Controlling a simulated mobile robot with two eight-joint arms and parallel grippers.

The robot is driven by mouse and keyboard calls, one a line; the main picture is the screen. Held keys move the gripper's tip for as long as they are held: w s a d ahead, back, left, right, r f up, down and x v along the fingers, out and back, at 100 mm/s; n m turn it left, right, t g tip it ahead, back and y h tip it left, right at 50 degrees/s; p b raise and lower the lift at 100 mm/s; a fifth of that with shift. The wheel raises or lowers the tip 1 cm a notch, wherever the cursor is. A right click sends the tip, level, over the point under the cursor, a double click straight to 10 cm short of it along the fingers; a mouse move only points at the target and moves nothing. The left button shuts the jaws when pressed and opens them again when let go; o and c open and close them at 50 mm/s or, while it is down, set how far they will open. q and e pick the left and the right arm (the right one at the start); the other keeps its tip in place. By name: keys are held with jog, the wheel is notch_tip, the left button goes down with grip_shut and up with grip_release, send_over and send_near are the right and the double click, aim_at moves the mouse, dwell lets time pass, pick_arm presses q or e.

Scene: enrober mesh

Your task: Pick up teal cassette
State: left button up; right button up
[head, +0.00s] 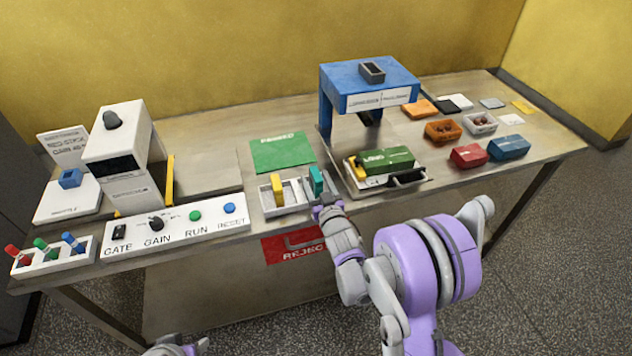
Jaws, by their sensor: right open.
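The teal cassette (316,180) stands upright at the right end of a small white rack (265,202) near the table's front edge. A yellow cassette (277,190) stands in the same rack to its left. My right gripper (320,202) is open, just in front of and below the teal cassette. Its fingers overlap the cassette's lower part in the picture, so I cannot tell whether they touch it. My left gripper is not in view; only a bit of my left arm shows at the bottom edge.
A white control panel (175,228) lies left of the rack, and a green mat (283,152) behind it. Several small bins and tiles lie at the far right.

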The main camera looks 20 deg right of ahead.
grip_shut()
dwell(0.3)
